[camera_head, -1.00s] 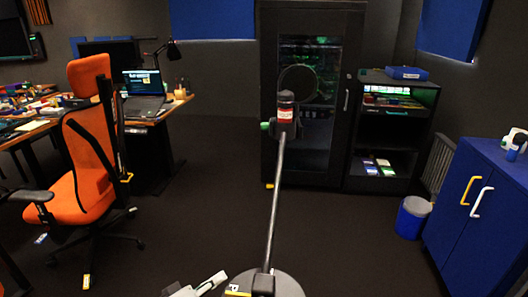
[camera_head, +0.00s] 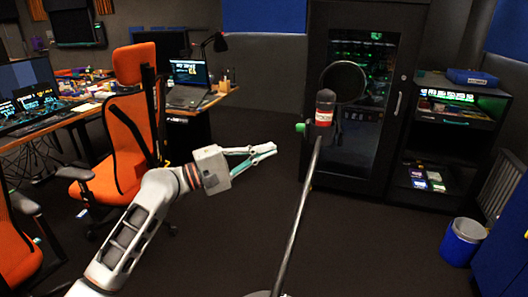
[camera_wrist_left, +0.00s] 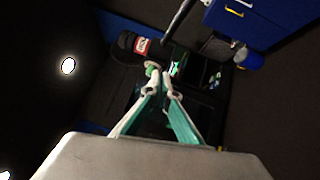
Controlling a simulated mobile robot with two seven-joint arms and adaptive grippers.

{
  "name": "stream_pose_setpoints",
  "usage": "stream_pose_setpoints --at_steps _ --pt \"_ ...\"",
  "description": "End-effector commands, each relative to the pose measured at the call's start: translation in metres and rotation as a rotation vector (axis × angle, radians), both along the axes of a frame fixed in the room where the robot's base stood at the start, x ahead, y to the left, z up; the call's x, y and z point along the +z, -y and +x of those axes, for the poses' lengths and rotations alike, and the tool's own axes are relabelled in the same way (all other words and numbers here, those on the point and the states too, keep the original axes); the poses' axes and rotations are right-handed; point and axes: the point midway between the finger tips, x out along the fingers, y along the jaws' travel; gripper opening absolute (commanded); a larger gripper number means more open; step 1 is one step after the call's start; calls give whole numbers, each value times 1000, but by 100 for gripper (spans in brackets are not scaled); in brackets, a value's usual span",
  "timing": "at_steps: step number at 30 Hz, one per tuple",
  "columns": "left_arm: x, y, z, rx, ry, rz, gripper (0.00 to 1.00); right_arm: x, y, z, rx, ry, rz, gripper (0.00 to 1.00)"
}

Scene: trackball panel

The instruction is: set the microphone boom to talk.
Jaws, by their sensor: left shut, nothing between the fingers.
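The microphone boom (camera_head: 298,212) is a slanted dark metal arm rising from a base at the bottom edge of the head view. At its top are a black microphone with a red band (camera_head: 324,112), a round pop filter (camera_head: 343,83) and a green knob (camera_head: 300,127). My left gripper (camera_head: 272,149) is shut and empty, just left of the boom and a little below the green knob. In the left wrist view, the microphone (camera_wrist_left: 141,46) and green knob (camera_wrist_left: 151,69) show beyond the fingertips (camera_wrist_left: 161,78). My right gripper is out of view.
An orange chair (camera_head: 122,140) stands to the left, with desks and a laptop (camera_head: 188,80) behind it. A dark glass-door cabinet (camera_head: 402,98) stands behind the microphone, with a shelf unit (camera_head: 448,130) to its right. A blue bin (camera_head: 462,243) is on the floor at right.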

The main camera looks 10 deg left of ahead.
Motion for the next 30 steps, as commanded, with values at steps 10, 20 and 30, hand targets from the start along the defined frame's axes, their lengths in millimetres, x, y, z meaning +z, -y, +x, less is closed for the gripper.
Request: stream_pose_setpoints --at_steps 10,20,30 --pt "10 59 36 -2 1 -1 0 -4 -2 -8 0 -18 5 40" --pt "16 90 25 2 0 1 0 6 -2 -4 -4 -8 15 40" --pt "15 92 25 2 0 1 0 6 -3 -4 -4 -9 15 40"
